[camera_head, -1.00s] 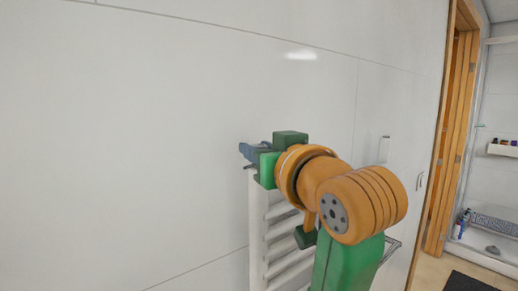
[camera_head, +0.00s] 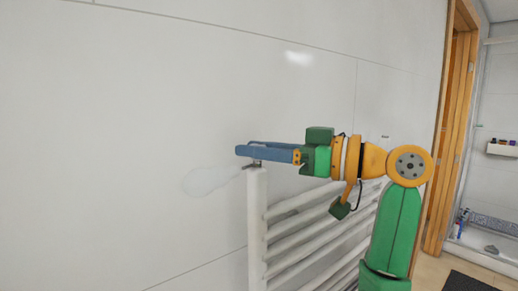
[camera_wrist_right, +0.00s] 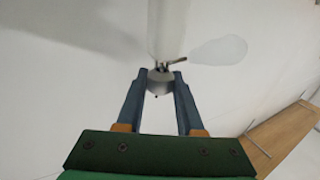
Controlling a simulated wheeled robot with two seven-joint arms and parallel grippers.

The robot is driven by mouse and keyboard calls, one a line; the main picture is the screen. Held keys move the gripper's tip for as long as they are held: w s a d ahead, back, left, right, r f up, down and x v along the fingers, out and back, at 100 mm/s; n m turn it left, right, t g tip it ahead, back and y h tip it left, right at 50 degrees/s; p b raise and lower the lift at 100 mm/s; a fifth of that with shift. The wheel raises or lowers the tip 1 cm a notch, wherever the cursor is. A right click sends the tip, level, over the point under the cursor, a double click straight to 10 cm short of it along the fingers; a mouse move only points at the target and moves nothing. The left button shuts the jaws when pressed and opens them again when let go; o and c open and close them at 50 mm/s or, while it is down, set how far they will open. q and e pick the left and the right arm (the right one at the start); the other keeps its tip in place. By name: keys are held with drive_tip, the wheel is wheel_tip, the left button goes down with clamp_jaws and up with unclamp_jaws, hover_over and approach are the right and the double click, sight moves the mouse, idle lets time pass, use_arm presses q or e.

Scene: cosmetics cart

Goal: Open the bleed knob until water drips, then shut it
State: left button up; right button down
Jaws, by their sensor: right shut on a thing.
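The white ladder radiator (camera_head: 257,225) stands against the wall, and the small grey bleed knob (camera_head: 254,164) is at the top of its left post. My right gripper (camera_head: 246,150) comes in from the right, nearly level, with its blue fingers shut on the knob. In the right wrist view the round knob (camera_wrist_right: 160,82) sits between the fingertips, with a small side spout (camera_wrist_right: 177,61). A pale, translucent plume (camera_head: 203,181) spreads left of the knob; it also shows in the wrist view (camera_wrist_right: 219,50). Individual drops cannot be made out. My left gripper is out of view.
A plain white panelled wall (camera_head: 120,130) lies behind and left of the radiator, with free room there. At right are a wooden door frame (camera_head: 455,150) and a shower area with a shelf (camera_head: 503,149).

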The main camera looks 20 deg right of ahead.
drive_tip(key=shift+n+g+y, duration=1.7)
drive_tip(key=shift+n+g, duration=0.2)
drive_tip(key=shift+g, duration=0.9)
drive_tip(key=c, duration=0.7)
unclamp_jaws()
drive_tip(key=shift+o, duration=0.8)
drive_tip(key=shift+w+a, duration=0.15)
drive_tip(key=v, duration=0.7)
drive_tip(key=shift+b, duration=0.4)
